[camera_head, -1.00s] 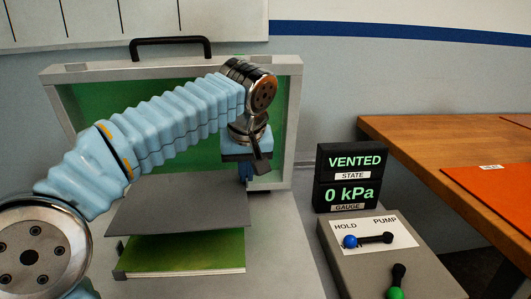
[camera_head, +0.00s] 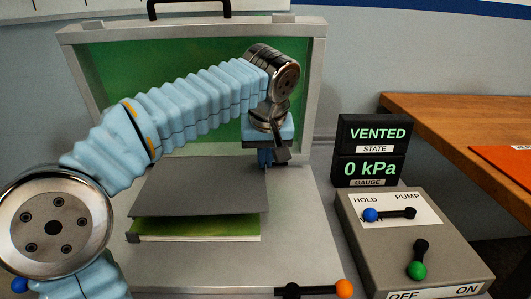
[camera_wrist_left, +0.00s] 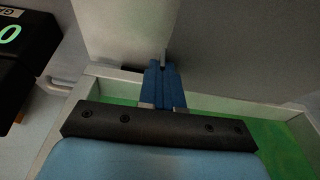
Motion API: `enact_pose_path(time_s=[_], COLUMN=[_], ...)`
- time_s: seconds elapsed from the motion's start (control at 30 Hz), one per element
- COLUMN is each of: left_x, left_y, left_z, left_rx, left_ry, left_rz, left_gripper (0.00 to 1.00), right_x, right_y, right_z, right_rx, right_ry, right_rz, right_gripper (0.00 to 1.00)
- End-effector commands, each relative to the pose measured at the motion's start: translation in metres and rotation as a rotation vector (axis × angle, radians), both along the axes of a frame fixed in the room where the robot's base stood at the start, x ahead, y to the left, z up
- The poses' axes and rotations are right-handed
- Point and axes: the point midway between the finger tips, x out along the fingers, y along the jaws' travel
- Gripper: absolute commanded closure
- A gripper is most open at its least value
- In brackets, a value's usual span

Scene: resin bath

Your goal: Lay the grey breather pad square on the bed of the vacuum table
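The grey breather pad (camera_head: 200,187) is a flat dark sheet in the head view, over a green layered stack (camera_head: 200,228) with a pale edge on the vacuum table's bed (camera_head: 292,225). The stack's front strip shows below the pad; I cannot tell whether they touch. My left gripper (camera_head: 265,160) points down at the pad's back right corner, its blue fingers close together on the pad's edge. The fingers also show in the left wrist view (camera_wrist_left: 163,88), with a grey sheet-like surface beyond them. My right gripper is out of view.
The green-lined lid (camera_head: 318,90) stands open behind, with a black handle on top. Right of the bed are a display (camera_head: 370,150) reading VENTED and 0 kPa, and a control box (camera_head: 415,240) with blue and green knobs. An orange knob (camera_head: 344,289) is at the front.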

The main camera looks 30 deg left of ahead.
Motion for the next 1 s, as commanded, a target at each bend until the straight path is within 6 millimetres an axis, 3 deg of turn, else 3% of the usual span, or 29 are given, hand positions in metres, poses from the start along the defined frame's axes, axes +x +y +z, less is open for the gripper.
enact_pose_path(time_s=[1.0], left_x=[-0.0001], left_y=[-0.0001], left_z=[-0.002], left_rx=[0.0], left_ry=[0.0], left_rz=[0.0], left_gripper=[1.0], right_x=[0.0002], right_y=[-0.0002], right_z=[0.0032], right_rx=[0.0], right_ry=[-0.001], right_rz=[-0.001], right_gripper=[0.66])
